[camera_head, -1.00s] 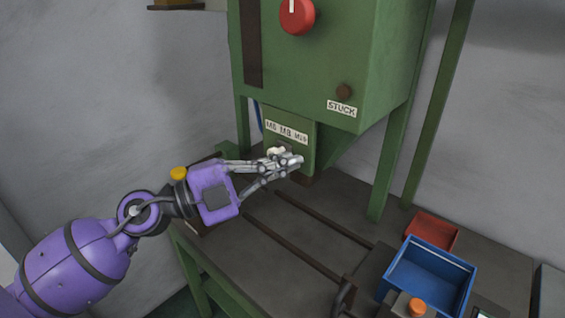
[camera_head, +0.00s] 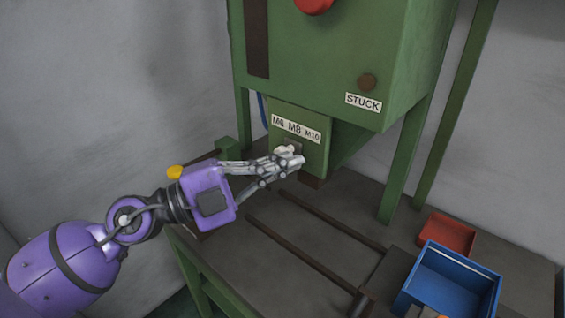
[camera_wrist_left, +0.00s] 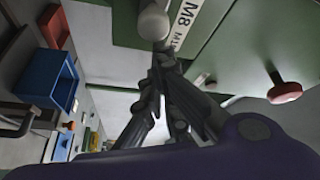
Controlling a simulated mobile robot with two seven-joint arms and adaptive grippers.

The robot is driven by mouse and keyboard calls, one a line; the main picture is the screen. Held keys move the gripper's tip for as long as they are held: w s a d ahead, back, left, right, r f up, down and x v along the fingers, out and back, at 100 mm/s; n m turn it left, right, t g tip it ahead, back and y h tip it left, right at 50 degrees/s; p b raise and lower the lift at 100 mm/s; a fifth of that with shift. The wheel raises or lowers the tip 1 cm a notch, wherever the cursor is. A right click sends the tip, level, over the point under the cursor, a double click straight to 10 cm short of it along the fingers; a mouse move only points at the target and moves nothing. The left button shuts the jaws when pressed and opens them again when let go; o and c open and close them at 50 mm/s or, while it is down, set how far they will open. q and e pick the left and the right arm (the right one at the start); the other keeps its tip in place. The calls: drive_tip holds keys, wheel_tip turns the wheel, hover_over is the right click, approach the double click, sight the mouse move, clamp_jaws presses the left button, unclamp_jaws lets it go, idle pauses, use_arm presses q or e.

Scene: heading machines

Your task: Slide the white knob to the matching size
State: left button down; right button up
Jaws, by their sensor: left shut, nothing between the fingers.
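The white knob (camera_head: 285,150) sits on the front of the green panel below the size label (camera_head: 296,129), which reads M6, M8, M10. It is partly hidden by my fingers and appears under the M8 area. My left gripper (camera_head: 296,161) is shut with nothing in it, its fingertips right at the knob's lower right side. In the left wrist view the knob (camera_wrist_left: 153,23) shows just beyond the closed fingertips (camera_wrist_left: 163,52), close to the M8 mark; whether they touch it I cannot tell. My right gripper is not in view.
The green machine (camera_head: 330,60) carries a red knob (camera_head: 314,4), a dark round button (camera_head: 367,82) and a STUCK label (camera_head: 363,102). A blue bin (camera_head: 452,279) and a red tray (camera_head: 447,235) stand at the right. Dark rails (camera_head: 305,250) run along the bench.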

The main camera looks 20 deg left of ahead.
use_arm(q)
drive_tip(key=a, duration=0.1)
drive_tip(key=w+a, duration=0.1)
drive_tip(key=a, duration=0.1)
drive_tip(key=a+b, duration=0.1)
drive_tip(key=shift+w+a, duration=0.2)
drive_tip(key=shift+w, duration=0.1)
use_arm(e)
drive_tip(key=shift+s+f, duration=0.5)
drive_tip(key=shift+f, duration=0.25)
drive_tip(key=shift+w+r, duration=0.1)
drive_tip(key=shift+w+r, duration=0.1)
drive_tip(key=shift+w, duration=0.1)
